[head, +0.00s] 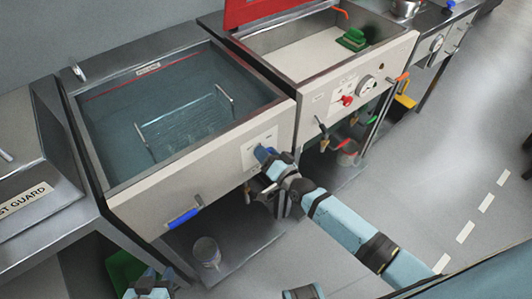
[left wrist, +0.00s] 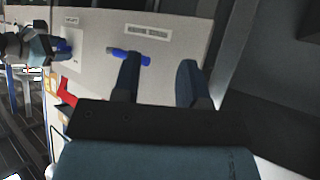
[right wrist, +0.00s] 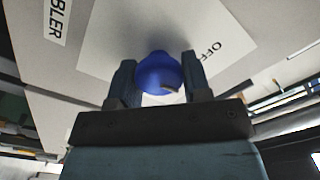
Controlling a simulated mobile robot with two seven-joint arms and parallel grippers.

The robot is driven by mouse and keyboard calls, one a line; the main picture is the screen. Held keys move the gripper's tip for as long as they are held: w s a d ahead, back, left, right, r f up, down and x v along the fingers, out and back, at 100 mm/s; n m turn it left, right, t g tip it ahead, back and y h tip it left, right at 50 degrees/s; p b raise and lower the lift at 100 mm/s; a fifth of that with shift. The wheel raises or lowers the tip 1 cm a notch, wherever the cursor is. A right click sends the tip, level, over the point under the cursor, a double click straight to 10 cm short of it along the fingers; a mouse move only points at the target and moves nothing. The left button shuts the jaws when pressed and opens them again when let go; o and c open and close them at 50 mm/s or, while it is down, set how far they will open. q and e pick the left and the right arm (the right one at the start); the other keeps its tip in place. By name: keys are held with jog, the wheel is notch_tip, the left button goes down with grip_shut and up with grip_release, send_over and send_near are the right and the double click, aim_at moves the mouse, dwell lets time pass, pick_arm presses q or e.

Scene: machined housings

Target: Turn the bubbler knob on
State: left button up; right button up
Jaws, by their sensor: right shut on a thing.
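The bubbler knob is a round blue knob (right wrist: 158,72) on a pale plate on the tank's front panel, shown close up in the right wrist view. My right gripper (right wrist: 158,78) has one finger on each side of the knob and is shut on it. "OFF" is printed to the right of the knob, and a partly cut-off label ending in "BBLER" (right wrist: 57,20) is at the upper left. In the head view the right gripper (head: 268,165) reaches the panel and partly covers the knob. My left gripper (left wrist: 160,65) is open and empty, with its fingers apart, facing the front panel.
A blue-handled valve (head: 183,218) sticks out low on the front of the water tank (head: 200,170). A wire rack (head: 185,120) is in the water. A second basin (head: 310,75) with a red knob (head: 347,100) and dial stands to the right. The floor at right is clear.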

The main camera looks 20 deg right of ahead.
jog(key=m, duration=0.3)
jog(key=shift+f+m+b, duration=0.1)
jog(key=shift+m+b, duration=0.2)
jog(key=shift+b, duration=0.1)
jog(key=m+b, duration=0.1)
jog(key=m, duration=0.2)
jog(key=shift+f+m, duration=0.1)
jog(key=shift+m, duration=1)
pick_arm(q)
jog(key=shift+w+f+b, duration=0.15)
jog(key=shift+f+b, duration=0.15)
jog(key=shift+f, duration=0.25)
jog(key=shift+d+f, duration=0.1)
pick_arm(e)
jog(key=shift+m, duration=0.3)
pick_arm(q)
jog(key=shift+d, duration=0.1)
pick_arm(e)
jog(key=o, duration=0.9)
jog(key=shift+s+d, duration=0.1)
